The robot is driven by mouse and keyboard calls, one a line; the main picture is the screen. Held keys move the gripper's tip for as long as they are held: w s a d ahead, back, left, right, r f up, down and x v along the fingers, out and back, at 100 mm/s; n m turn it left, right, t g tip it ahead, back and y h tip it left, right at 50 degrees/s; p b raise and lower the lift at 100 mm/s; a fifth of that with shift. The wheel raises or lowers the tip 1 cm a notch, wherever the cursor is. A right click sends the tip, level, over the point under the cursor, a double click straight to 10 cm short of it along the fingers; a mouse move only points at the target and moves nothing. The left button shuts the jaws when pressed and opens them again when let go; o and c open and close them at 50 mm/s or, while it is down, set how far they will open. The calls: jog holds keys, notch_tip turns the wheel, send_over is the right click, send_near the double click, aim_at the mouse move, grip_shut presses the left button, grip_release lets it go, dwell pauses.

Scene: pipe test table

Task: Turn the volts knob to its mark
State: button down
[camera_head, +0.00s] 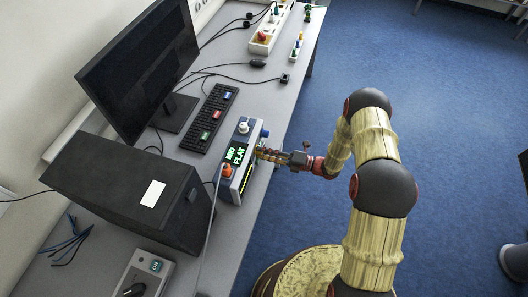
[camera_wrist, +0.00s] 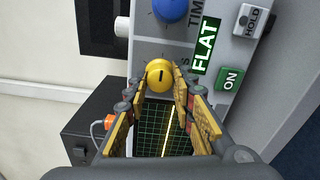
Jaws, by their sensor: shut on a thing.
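The yellow volts knob (camera_wrist: 160,73) sits on the grey face of an instrument, with a short black pointer line running up and down in the wrist view. Only the end of the lettering beside it shows; its mark I cannot make out. My gripper (camera_wrist: 159,86) is shut on the knob, one finger on each side. In the head view my gripper (camera_head: 263,154) reaches the instrument (camera_head: 241,176) from the right and hides the knob there. A green gridded screen (camera_wrist: 150,132) with a bright trace shows between my fingers.
A blue knob (camera_wrist: 170,10) is beyond the yellow one, near the green FLAT display (camera_wrist: 206,46) and ON button (camera_wrist: 229,78). A black computer case (camera_head: 130,190), keyboard (camera_head: 209,118) and monitor (camera_head: 140,65) stand left.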

jog(key=c, duration=1.5)
grip_release()
jog(key=v, duration=1.2)
jog(key=shift+w, duration=0.1)
